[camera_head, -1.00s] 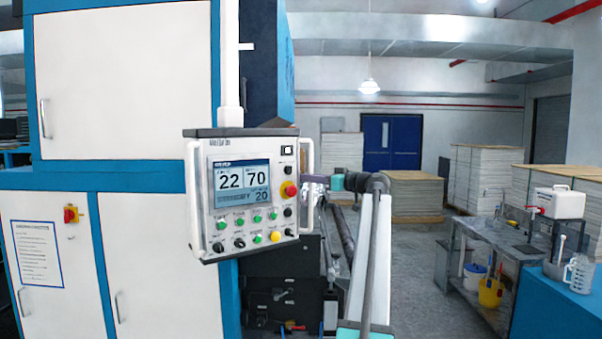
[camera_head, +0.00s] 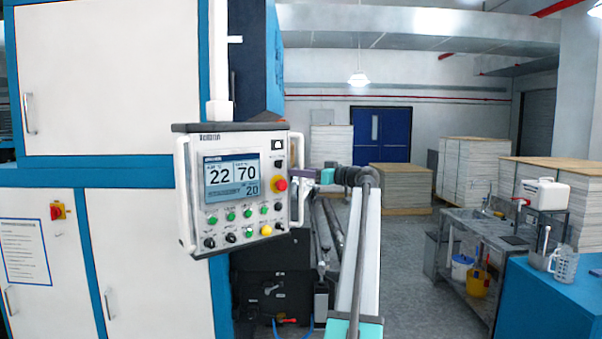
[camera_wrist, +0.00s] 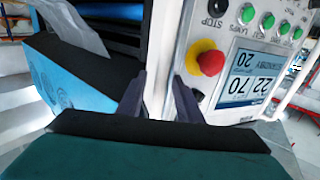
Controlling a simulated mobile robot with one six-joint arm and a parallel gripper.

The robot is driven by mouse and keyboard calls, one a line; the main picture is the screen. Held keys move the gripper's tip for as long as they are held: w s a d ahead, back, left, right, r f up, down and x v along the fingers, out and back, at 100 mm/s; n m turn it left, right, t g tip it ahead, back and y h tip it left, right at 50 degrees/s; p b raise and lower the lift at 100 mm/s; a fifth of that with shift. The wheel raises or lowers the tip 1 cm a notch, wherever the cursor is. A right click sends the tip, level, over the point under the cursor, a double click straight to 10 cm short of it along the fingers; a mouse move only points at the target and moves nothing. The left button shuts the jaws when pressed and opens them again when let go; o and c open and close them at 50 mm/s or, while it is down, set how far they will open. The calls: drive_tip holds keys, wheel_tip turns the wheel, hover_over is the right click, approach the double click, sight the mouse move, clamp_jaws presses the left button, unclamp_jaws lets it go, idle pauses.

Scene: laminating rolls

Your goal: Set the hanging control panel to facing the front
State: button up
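The hanging control panel (camera_head: 236,215) is a white box with a lit screen, coloured buttons and a red knob. It hangs from a white post in front of the blue and white machine. In the head view its face is turned mostly toward me, slightly skewed. My gripper (camera_head: 314,176) is at its right-hand side handle (camera_head: 299,180). In the wrist view my gripper (camera_wrist: 160,98) has one dark finger on each side of the white handle (camera_wrist: 160,60), which fills the gap between them. The exact contact is partly hidden by the fingers.
The machine (camera_head: 110,75) stands close behind and left of the panel, with rollers (camera_head: 328,230) at its right. A grey workbench (camera_head: 480,235) and blue counter (camera_head: 560,295) stand at the right. Grey floor (camera_head: 410,270) lies clear between.

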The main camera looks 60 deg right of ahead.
drive_tip(key=s+b, duration=0.6)
drive_tip(key=s, duration=0.8)
drive_tip(key=shift+a, duration=0.25)
drive_tip(key=shift+w, duration=0.1)
